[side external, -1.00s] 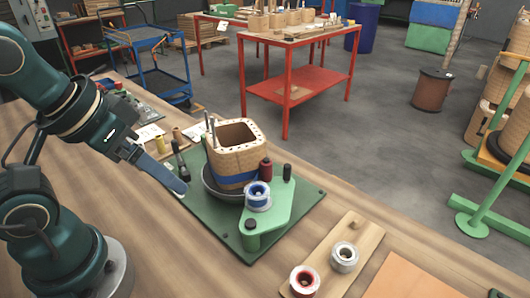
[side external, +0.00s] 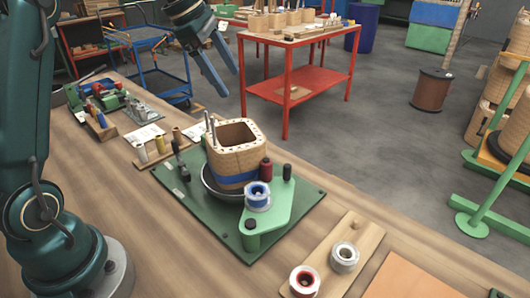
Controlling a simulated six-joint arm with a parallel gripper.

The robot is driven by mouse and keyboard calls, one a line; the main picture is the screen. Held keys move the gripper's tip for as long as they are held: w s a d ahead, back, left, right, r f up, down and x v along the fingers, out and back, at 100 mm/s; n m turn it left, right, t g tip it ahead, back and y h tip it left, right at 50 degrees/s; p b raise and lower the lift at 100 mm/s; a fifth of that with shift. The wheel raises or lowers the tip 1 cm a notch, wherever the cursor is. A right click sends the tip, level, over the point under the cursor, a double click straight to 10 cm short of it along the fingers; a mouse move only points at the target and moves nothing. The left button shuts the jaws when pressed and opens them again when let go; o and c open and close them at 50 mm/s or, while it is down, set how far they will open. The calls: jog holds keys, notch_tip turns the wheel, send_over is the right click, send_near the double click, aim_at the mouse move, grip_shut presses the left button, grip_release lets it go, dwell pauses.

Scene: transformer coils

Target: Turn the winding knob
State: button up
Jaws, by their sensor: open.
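The winding fixture has a dark green base plate (side external: 205,222). On it a square tan coil former (side external: 233,148) with a blue band stands in a dark round dish (side external: 212,190). A light green bracket (side external: 277,220) in front carries a blue-and-white tape roll (side external: 258,196), a dark red cylinder (side external: 265,170) and a black upright knob (side external: 287,172). I cannot tell for certain which part is the winding knob. My gripper (side external: 229,82) is raised above and behind the former in the picture, fingers spread and empty, touching nothing.
A wooden board (side external: 352,262) with a red roll (side external: 304,281) and a grey roll (side external: 345,257) lies at front right. Two upright metal pins (side external: 210,128) stand by the former. Small spools and tools lie left of the plate.

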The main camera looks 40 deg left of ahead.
jog(key=a+f+n, duration=0.1)
jog(key=a+f, duration=0.1)
jog(key=w+a+f+n, duration=0.1)
jog(key=a+f, duration=0.1)
jog(key=a, duration=0.1)
jog(key=w+a+f+n, duration=0.1)
jog(key=a+f, duration=0.1)
jog(key=shift+w+a+f+h, duration=0.2)
jog(key=shift+a+f+h, duration=0.1)
jog(key=shift+a+f, duration=0.05)
jog(key=shift+n+g, duration=0.5)
jog(key=shift+n, duration=0.3)
jog(key=a+f, duration=0.2)
jog(key=f, duration=0.1)
jog(key=s+a+f, duration=0.1)
jog(key=f, duration=0.1)
jog(key=shift+a, duration=0.15)
jog(key=shift+x, duration=2.35)
